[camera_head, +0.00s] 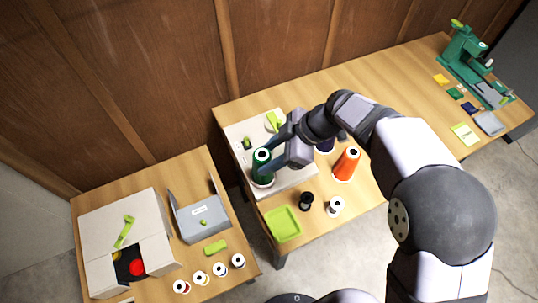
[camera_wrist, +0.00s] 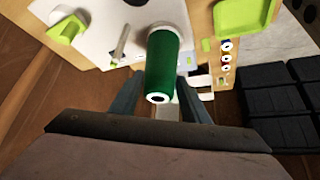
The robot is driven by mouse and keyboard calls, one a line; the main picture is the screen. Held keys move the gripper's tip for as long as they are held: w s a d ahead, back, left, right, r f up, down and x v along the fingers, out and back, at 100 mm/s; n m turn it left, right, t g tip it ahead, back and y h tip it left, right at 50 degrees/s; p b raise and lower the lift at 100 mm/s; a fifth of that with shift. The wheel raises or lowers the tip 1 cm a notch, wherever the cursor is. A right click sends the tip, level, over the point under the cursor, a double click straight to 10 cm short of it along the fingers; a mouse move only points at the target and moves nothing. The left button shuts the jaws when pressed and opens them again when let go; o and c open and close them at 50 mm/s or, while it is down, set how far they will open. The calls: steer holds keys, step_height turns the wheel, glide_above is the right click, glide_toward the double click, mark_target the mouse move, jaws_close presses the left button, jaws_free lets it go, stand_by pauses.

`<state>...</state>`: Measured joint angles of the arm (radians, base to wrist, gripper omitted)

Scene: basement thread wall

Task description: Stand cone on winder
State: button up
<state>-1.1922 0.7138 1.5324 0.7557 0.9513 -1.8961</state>
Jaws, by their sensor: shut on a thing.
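A green thread cone (camera_head: 262,163) stands roughly upright over the left part of the white winder board (camera_head: 296,178). A pale round base shows around its lower end. My gripper (camera_head: 272,156) is shut on the cone from the right side. In the wrist view the green cone (camera_wrist: 162,65) lies between my two fingers (camera_wrist: 162,98), its small white-rimmed top toward the camera. The winder board (camera_wrist: 95,25) is behind it. Whether the cone's bottom rests on the base or hovers just over it I cannot tell.
An orange cone (camera_head: 346,163) and a dark purple cone (camera_head: 325,145) stand right of the winder. A black spool (camera_head: 306,201), a white spool (camera_head: 335,206) and a lime tray (camera_head: 283,224) are in front. A green lever (camera_head: 273,121) rises at the winder's back.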

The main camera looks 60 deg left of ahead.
stand_by(0.3)
steer(key=o, duration=1)
steer(key=shift+r+p, duration=1.2)
steer(key=shift+r, duration=2.3)
